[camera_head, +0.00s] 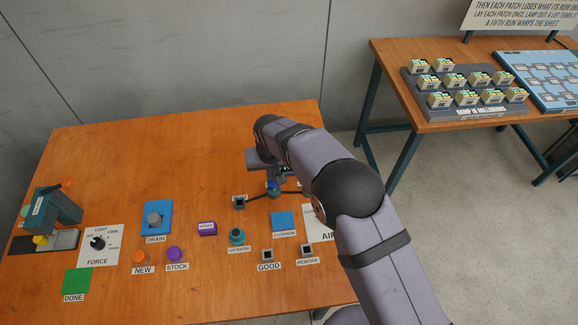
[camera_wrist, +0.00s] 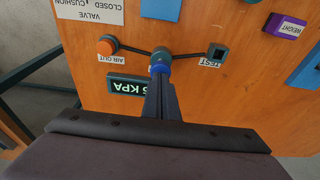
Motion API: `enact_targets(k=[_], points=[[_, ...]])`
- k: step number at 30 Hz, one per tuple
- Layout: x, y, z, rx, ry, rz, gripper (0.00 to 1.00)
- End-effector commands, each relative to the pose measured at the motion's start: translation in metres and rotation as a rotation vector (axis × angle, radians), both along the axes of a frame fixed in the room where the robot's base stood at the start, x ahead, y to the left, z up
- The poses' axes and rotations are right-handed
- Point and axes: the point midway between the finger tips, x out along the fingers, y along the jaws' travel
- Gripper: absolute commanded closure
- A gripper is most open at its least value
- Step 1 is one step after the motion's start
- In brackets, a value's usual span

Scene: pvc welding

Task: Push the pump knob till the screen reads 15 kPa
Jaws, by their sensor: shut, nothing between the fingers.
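The pump (camera_wrist: 160,54) shows in the wrist view as a teal body with a blue knob (camera_wrist: 158,69); the head view also shows the blue knob (camera_head: 273,187). My gripper (camera_wrist: 157,76) is shut and empty, with its fingertips at the blue knob. They appear to touch it, but I cannot tell how hard they press. In the head view my gripper (camera_head: 276,177) is partly hidden by my arm. The screen (camera_wrist: 125,86) reads a 5 and KPA. My fingers cover its end beside the 5, so I cannot tell whether another digit stands there.
An orange AIR OUT button (camera_wrist: 107,45) and a dark TEST socket (camera_wrist: 216,52) join the pump by black lines. The blue CUSHION pad (camera_head: 283,222) and the UNTESTED stand (camera_head: 237,237) are nearby. The table's front middle is clear.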

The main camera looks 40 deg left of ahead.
Motion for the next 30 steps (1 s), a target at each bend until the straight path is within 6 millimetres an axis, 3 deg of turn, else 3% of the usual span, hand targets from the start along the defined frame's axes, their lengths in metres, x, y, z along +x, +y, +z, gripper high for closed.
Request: enact_targets(k=[30], points=[[0.0,0.0,-0.031,0.0,0.0,0.0,1.0]])
